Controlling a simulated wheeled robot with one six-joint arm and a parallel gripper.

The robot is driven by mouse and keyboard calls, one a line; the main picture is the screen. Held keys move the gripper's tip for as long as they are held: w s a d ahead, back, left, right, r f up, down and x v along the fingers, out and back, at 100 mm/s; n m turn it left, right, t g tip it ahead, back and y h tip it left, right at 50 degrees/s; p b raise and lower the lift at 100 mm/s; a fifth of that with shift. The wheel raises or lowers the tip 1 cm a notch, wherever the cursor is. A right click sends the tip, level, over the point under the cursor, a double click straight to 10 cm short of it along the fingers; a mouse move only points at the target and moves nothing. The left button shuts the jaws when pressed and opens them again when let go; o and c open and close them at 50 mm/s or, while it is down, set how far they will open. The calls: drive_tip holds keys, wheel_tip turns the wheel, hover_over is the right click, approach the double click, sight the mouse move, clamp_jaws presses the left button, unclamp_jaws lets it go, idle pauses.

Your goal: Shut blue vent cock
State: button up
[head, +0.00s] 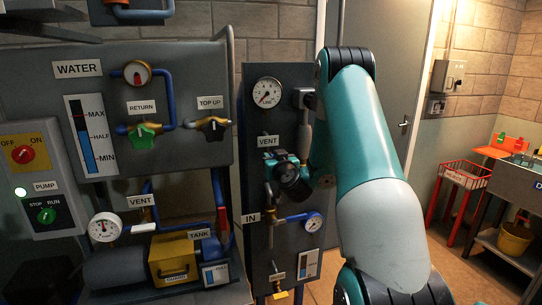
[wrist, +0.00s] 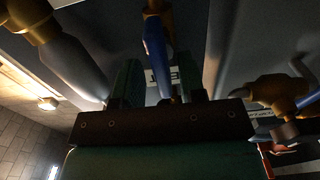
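The blue vent cock's lever (wrist: 155,45) shows in the wrist view, hanging from a brass fitting at the top edge. My gripper (wrist: 160,78) has its two dark green fingers apart, one on each side of the lever, with a gap visible on both sides. A white label (wrist: 162,77), partly hidden, is behind the lever. In the head view my gripper (head: 272,160) is at the middle grey panel, just below its VENT label (head: 267,141). The gripper hides the cock there.
A LINE gauge (head: 267,92) is above my gripper. A brass valve (wrist: 272,92) is at the right in the wrist view, and a grey pipe (wrist: 75,65) is at the left. A second VENT label (head: 139,201) is on the left equipment. Open floor lies right of my arm.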

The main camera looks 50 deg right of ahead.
drive_tip(key=shift+w+a, duration=0.1)
drive_tip(key=shift+a, duration=0.05)
clamp_jaws()
drive_tip(key=shift+s+d+f+m+b, duration=0.15)
drive_tip(key=shift+d+f+m+b, duration=0.2)
drive_tip(key=shift+m, duration=2.6)
drive_tip(key=shift+s+d+f+m+b, duration=0.25)
drive_tip(key=shift+m+b, duration=0.35)
drive_tip(key=shift+m, duration=2.4)
drive_tip(key=shift+s+d+f+m+b, duration=0.15)
drive_tip(key=shift+f+m+b, duration=0.3)
drive_tip(key=shift+m, duration=2.5)
